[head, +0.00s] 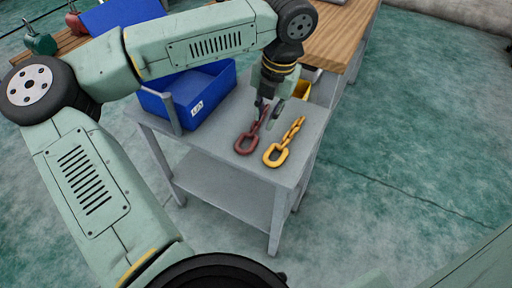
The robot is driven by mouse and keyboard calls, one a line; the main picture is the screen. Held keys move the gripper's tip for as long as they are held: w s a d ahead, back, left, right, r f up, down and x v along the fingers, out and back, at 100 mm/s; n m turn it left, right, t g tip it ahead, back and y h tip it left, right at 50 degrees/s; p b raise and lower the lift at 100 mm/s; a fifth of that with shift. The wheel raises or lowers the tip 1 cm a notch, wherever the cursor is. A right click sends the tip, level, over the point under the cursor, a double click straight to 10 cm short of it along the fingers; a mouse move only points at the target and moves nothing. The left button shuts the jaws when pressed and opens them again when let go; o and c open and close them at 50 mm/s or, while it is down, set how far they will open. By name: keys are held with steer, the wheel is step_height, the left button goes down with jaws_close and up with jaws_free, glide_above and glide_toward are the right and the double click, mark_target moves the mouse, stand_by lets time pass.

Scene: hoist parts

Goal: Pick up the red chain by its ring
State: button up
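The red chain (246,143) lies on the grey metal table (228,165), with its large ring towards the table's front edge and its links running back and up to the right. My gripper (268,106) points down over the far end of the chain's links, away from the ring. Its two dark fingers look apart, with nothing clearly held between them. The far end of the red chain is partly hidden by the fingers. I cannot tell whether they touch it.
A yellow chain (276,155) with a similar ring lies close to the right of the red one. A blue bin (202,98) with a white label stands to the left. A wooden worktop (335,38) adjoins behind. A yellow object (302,90) is partly hidden behind my gripper.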

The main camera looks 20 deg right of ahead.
steer(key=p, duration=0.1)
glide_above(253, 144)
steer(key=s, duration=0.1)
steer(key=shift+y, duration=0.4)
steer(key=f, duration=0.5)
steer(key=shift+d+f, duration=0.1)
steer(key=shift+d, duration=0.3)
steer(key=shift+w+a+f+p, duration=0.15)
steer(key=shift+f+p, duration=0.4)
steer(key=shift+f, duration=0.95)
steer(key=shift+w+a+f+p, duration=0.15)
steer(key=shift+f+p, duration=0.35)
steer(key=shift+f, duration=0.95)
steer(key=shift+c, duration=0.6)
jaws_close()
steer(key=shift+r, duration=0.1)
